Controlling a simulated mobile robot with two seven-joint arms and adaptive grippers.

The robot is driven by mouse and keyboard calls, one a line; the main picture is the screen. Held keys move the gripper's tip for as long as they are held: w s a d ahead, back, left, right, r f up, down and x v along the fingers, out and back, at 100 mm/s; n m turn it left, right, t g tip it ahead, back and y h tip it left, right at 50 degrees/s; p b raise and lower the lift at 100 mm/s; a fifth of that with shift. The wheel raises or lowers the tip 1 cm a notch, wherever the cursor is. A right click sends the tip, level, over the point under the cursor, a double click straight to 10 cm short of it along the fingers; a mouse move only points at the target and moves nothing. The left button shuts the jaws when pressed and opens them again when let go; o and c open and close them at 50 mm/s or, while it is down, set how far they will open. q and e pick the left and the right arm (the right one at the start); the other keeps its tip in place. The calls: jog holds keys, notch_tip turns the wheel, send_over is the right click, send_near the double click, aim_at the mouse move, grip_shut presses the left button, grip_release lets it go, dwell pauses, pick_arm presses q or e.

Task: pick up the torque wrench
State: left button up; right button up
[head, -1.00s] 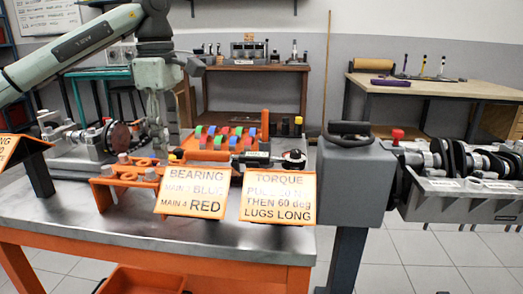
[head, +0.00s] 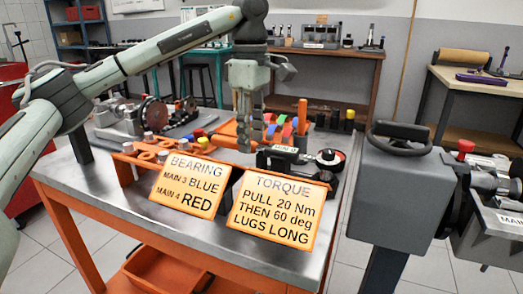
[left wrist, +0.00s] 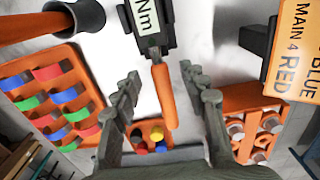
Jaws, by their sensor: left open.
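The torque wrench (head: 290,156) lies on the metal table behind the TORQUE sign, with a dark body and a round head at its right end. In the left wrist view, its black body with an "Nm" label (left wrist: 147,22) and orange handle (left wrist: 164,95) show. My left gripper (head: 243,146) points down at the handle end and is open. In the left wrist view, the handle lies between the two fingers (left wrist: 161,72), with gaps on both sides. Whether the fingers are level with the handle I cannot tell. My right gripper is out of view.
A tray of coloured bearing shells (left wrist: 45,97) is close to the left. A small orange box with coloured pieces (left wrist: 148,130) and an orange rack (left wrist: 255,128) are near the fingers. The BEARING sign (head: 187,184) and TORQUE sign (head: 273,213) stand at the front edge.

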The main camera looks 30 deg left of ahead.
pick_arm(q)
notch_tip(320, 180, down, 3)
jog(key=shift+f, duration=0.2)
jog(key=shift+c, duration=0.2)
grip_shut()
jog(key=shift+r, duration=0.1)
